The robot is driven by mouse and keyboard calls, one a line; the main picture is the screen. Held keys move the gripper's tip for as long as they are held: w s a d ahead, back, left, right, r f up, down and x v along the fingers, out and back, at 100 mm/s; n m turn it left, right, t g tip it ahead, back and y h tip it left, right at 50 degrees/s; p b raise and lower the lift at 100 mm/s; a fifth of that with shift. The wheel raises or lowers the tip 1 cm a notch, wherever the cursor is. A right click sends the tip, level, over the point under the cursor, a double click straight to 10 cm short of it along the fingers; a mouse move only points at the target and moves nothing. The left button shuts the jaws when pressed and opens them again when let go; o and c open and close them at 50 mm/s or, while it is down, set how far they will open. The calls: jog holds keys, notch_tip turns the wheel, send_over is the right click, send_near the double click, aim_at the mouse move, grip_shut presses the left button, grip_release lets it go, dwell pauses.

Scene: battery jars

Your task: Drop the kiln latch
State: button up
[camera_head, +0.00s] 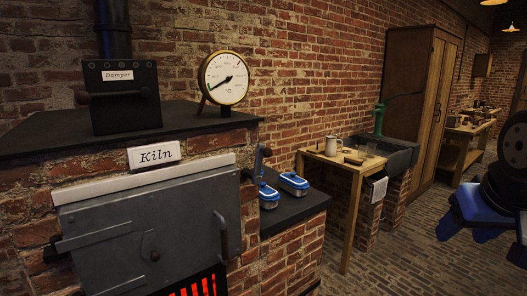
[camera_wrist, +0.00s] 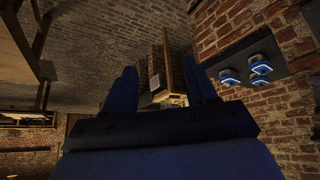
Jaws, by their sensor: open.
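The kiln (camera_head: 150,155) is a brick body at left in the head view, with a name plate on its front. Its grey metal door (camera_head: 110,260) looks shut, with red glowing bars below it. A flat bar (camera_head: 95,236) lies across the door's left part and looks like the latch. It slopes slightly up to the right. The kiln door is not in the wrist view.
A damper box (camera_head: 120,95) and a dial gauge (camera_head: 226,78) stand on the kiln top. A wooden table (camera_head: 342,168) stands beyond. The brick floor (camera_head: 410,250) in front is clear.

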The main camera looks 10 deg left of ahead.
jog(key=w+a+n+t, duration=0.2)
jog(key=w+a+t, duration=0.1)
jog(key=w, duration=0.6)
jog(key=n+t+y, duration=0.2)
jog(key=n+y, duration=0.7)
jog(key=y, duration=0.5)
send_near(263, 150)
jog(key=shift+t, duration=0.3)
jog(key=x, duration=0.7)
jog(key=f+x, duration=0.1)
jog(key=x, duration=0.3)
jog(key=shift+w, duration=0.6)
jog(key=shift+c, duration=0.2)
grip_shut()
